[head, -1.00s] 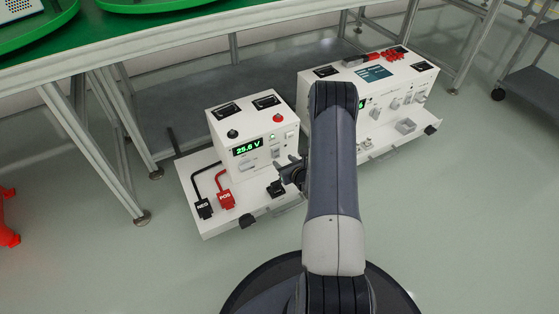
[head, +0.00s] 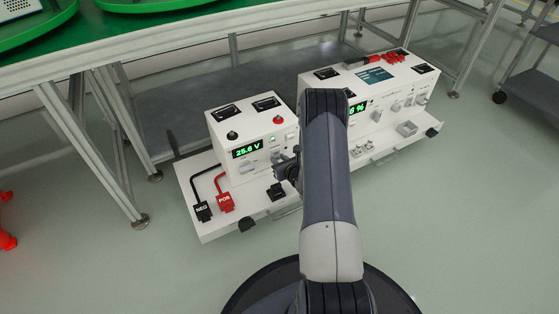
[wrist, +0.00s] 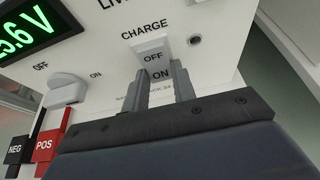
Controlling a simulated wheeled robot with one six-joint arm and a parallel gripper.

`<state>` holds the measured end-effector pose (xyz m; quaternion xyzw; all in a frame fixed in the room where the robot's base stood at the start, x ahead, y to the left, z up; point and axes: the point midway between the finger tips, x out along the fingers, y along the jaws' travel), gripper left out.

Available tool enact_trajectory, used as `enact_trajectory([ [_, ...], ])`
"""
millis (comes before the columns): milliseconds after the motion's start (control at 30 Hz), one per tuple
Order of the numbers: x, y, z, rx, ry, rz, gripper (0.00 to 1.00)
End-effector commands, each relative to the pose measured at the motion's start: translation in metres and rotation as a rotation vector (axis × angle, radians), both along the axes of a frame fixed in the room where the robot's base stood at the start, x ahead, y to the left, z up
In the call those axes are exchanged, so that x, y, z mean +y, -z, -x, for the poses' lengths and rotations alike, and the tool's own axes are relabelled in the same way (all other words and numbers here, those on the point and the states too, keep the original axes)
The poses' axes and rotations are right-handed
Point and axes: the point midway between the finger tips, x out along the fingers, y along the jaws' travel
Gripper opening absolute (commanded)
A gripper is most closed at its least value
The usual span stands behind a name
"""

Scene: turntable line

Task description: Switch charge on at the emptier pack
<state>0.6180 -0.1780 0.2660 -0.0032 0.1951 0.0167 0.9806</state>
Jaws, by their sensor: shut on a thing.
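The left white pack (head: 282,150) has a green display (head: 248,149) reading 25.6 V. The right, wider pack (head: 420,75) has a display (head: 358,107) of which only "6 %" shows; my arm hides the rest. In the wrist view, the left pack's front has a white CHARGE rocker switch (wrist: 152,50) marked OFF above ON. My gripper (wrist: 162,82) has its two fingers at the rocker's lower, ON part, one at each side, shut on it. In the head view my gripper (head: 284,170) is at the left pack's front, partly hidden by my arm.
Another knob (wrist: 67,90) with OFF and ON labels sits left of the rocker. A black NEG plug (head: 203,211) and a red POS plug (head: 226,203) lie on the left tray (head: 212,230). A green-topped table (head: 150,40) stands behind.

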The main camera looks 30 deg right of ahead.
Motion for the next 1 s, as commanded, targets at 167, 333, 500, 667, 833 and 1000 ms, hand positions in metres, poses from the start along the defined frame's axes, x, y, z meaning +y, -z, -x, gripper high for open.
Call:
enact_trajectory([
  [167,0.0000,0.0001,0.0001,0.000,0.000,0.000,0.06],
  [333,0.0001,0.0011,0.0002,-0.011,-0.001,-0.002,0.03],
  [500,0.0003,0.0051,0.0005,-0.092,-0.001,-0.004,0.03],
  [667,0.0001,0.0075,-0.0003,-0.199,0.000,-0.008,0.03],
  [833,0.0001,0.0079,-0.0013,-0.277,-0.001,-0.010,0.03],
  [1000,0.0001,0.0078,-0.0012,-0.296,0.000,-0.010,0.02],
])
